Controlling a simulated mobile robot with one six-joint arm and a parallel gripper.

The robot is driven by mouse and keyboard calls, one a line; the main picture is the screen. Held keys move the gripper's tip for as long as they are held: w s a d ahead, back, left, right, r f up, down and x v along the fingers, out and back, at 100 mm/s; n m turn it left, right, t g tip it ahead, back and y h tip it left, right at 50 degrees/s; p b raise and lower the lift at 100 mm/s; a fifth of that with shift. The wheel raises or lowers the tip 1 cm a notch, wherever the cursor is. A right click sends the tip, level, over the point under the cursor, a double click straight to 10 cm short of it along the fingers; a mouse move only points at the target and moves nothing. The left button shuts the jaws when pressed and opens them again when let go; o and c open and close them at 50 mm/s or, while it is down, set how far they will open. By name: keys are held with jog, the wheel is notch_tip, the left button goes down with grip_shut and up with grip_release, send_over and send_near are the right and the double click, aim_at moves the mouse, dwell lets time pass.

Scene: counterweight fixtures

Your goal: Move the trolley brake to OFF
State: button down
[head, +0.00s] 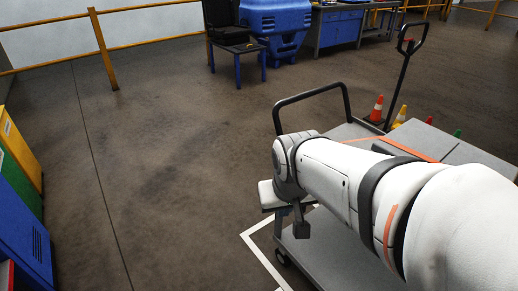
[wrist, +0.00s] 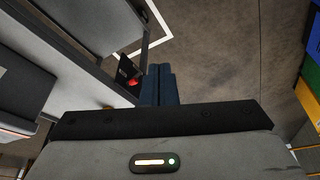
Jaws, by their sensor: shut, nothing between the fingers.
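The trolley (head: 322,262) is a grey flat cart with a black push handle (head: 312,92), at the lower right of the head view and partly behind my arm. In the wrist view, the trolley's edge (wrist: 92,84) runs along the left. A small dark plate with a red part (wrist: 132,82), possibly the brake, sits at that edge. My gripper (wrist: 158,68) has its two dark blue fingers shut and empty. They appear just right of the red part; I cannot tell whether they touch it. No OFF marking is readable.
A pallet truck handle (head: 408,50) and orange cones (head: 377,109) stand behind the trolley. A blue workbench (head: 337,28) and a dark chair (head: 237,50) are at the back. Coloured cabinets (head: 22,190) line the left. The floor (head: 160,170) between is clear.

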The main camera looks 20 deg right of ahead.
jog(key=w+d+f+m+t+h+b, duration=0.1)
jog(key=w+d+f+m+t+b, duration=0.7)
jog(key=w+d+f+b, duration=0.95)
jog(key=s+d+f+m+t+y+b, duration=0.1)
jog(key=s+f+m+t+y+b, duration=0.2)
jog(key=f+t+y+b, duration=0.1)
jog(key=s+f+m+t+y+b, duration=0.3)
jog(key=s+f+t+y+b, duration=0.1)
jog(key=f, duration=0.5)
jog(key=shift+d+t+b, duration=0.4)
jog(key=shift+t+b, duration=0.4)
jog(key=shift+b, duration=0.35)
jog(key=b+x, duration=0.3)
jog(key=x, duration=1.1)
